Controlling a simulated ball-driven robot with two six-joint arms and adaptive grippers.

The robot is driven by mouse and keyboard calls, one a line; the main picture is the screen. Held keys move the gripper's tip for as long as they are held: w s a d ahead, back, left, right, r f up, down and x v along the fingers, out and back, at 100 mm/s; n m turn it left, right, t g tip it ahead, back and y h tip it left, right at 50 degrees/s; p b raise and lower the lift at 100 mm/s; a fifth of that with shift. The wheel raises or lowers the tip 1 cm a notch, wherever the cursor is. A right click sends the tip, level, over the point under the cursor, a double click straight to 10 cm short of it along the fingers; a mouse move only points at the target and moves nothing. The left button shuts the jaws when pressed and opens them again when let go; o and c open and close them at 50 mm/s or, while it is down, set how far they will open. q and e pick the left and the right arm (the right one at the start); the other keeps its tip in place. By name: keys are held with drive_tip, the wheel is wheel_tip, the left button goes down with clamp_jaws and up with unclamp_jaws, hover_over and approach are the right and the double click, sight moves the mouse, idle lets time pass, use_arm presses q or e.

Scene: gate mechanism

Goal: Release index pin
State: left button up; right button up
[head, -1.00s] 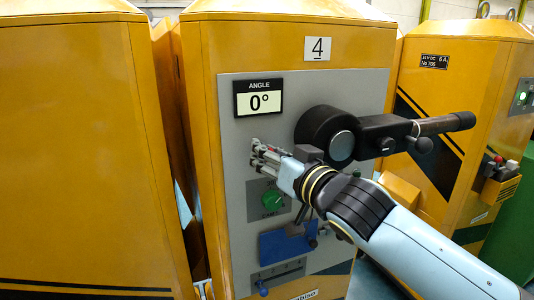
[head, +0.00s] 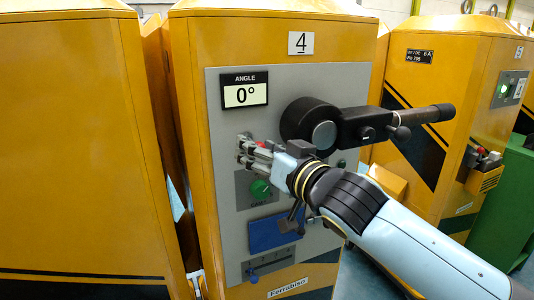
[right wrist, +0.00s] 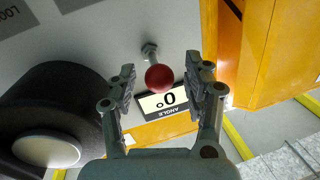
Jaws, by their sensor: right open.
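The index pin's red ball knob (right wrist: 159,78) stands out from the grey panel on a short metal stem (right wrist: 149,50) in the right wrist view. My right gripper (right wrist: 162,80) is open, with one finger on each side of the knob and gaps visible between. In the head view the right gripper (head: 246,150) is at the panel, below the angle display (head: 244,90), which reads 0°. It mostly hides the knob there; a small red patch shows between the fingers. My left gripper is not in view.
A black round hub with a crank handle (head: 394,121) sticks out just right of the gripper. Below are a green knob (head: 260,189), a blue plate (head: 268,232) and a slider scale (head: 268,266). Yellow cabinets (head: 80,150) flank the panel closely.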

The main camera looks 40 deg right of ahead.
drive_tip(key=s, duration=1.2)
drive_tip(key=shift+a, duration=0.25)
drive_tip(key=shift+w, duration=0.1)
